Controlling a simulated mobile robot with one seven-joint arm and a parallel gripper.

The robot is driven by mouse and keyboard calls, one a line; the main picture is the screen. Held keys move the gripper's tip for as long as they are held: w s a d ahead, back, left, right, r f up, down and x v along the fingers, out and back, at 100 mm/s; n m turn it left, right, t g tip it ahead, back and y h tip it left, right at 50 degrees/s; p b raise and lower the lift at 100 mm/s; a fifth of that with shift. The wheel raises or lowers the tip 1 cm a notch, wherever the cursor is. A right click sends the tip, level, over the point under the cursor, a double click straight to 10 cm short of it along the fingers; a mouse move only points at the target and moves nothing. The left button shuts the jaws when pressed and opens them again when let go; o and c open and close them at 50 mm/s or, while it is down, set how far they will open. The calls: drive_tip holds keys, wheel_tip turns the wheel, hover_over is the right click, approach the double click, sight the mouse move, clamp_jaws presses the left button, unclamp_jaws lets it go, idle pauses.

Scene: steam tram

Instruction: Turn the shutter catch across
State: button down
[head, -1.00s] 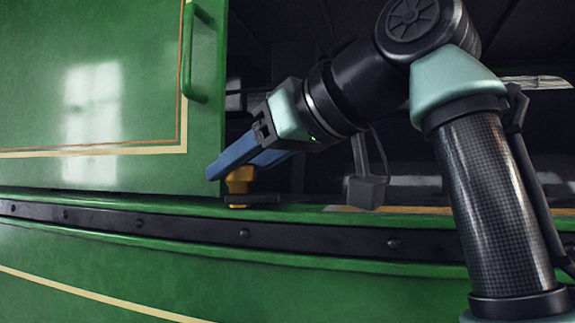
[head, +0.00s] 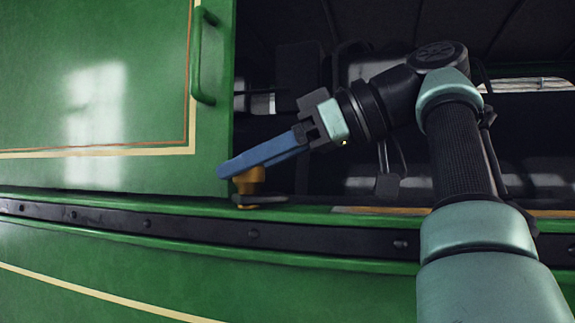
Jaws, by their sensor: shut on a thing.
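The shutter catch (head: 250,181) is a small brass-coloured piece on a dark base on the green ledge, just right of the shutter's lower corner. My gripper (head: 226,169) has blue fingers and comes in from the right. Its fingers are shut on the catch's upper part, and their tips reach left past it, in front of the shutter's edge. The fingers hide the top of the catch. The green shutter (head: 150,110) is a panel with cream and orange lining at the left.
A green handle (head: 204,55) stands out from the shutter's right edge above my gripper. A dark riveted strip (head: 180,229) runs below the ledge. Right of the shutter is a dark opening with shadowed shapes inside.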

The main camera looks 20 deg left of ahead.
drive_tip(key=shift+r+n+g, duration=0.1)
drive_tip(key=shift+n+g, duration=0.3)
drive_tip(key=shift+f+g, duration=0.3)
drive_tip(key=shift+f, duration=0.3)
drive_tip(key=c, duration=0.7)
unclamp_jaws()
drive_tip(key=o, duration=0.3)
drive_tip(key=shift+r, duration=0.15)
drive_tip(key=shift+a, duration=0.1)
drive_tip(key=shift+s+r, duration=0.1)
drive_tip(key=shift+r, duration=0.1)
